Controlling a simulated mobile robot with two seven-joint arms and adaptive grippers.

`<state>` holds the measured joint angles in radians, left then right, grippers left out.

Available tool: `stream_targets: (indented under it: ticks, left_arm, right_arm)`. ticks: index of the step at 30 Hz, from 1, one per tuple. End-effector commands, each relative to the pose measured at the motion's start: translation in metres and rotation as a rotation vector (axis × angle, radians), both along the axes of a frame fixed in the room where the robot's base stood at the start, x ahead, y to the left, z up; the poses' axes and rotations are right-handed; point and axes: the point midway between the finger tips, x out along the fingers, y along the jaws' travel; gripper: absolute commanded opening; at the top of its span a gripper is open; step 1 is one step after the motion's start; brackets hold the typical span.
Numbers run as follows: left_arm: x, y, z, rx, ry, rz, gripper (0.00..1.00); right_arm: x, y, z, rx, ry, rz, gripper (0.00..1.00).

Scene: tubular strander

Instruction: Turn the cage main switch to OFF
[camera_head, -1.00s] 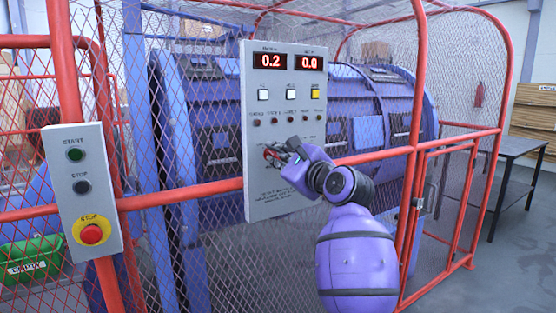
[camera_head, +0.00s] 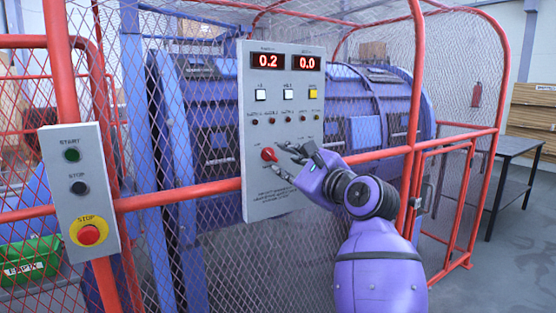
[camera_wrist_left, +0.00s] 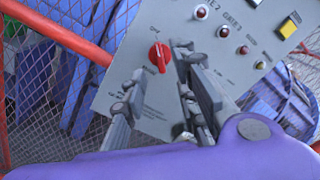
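The red main switch knob (camera_head: 268,154) sits low on the grey control panel (camera_head: 262,190) on the cage. My left gripper (camera_head: 281,158) is open and empty just to the right of the knob, apart from it. In the left wrist view the knob (camera_wrist_left: 159,56) shows clear beyond the spread fingers (camera_wrist_left: 163,82), with nothing between them. Its handle looks roughly upright in that tilted view. My right gripper is not in view.
The panel has red displays (camera_head: 288,62) reading 0.2 and 0.0, push buttons and small lamps. A start/stop box (camera_head: 83,190) with a red emergency button stands at left. Red cage rails (camera_head: 180,195) and mesh surround the blue machine. A dark table (camera_head: 510,147) stands at right.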

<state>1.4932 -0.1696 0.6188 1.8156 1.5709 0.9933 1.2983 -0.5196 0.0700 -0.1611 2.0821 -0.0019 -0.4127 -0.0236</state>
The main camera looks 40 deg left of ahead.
Motion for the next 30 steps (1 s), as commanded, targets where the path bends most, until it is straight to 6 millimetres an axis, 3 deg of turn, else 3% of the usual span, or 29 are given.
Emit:
stream_targets:
  ticks: [3,10,30]
  left_arm:
    - [-0.009,-0.025,-0.001,-0.001,0.001,-0.003,0.27]
    - [-0.022,-0.054,-0.001,-0.001,0.000,-0.001,0.27]
    - [-0.025,-0.060,0.000,0.003,0.007,0.000,0.27]
  right_arm:
    - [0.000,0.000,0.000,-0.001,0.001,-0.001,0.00]
    - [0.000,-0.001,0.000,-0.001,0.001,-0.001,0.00]
    - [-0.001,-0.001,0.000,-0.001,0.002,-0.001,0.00]
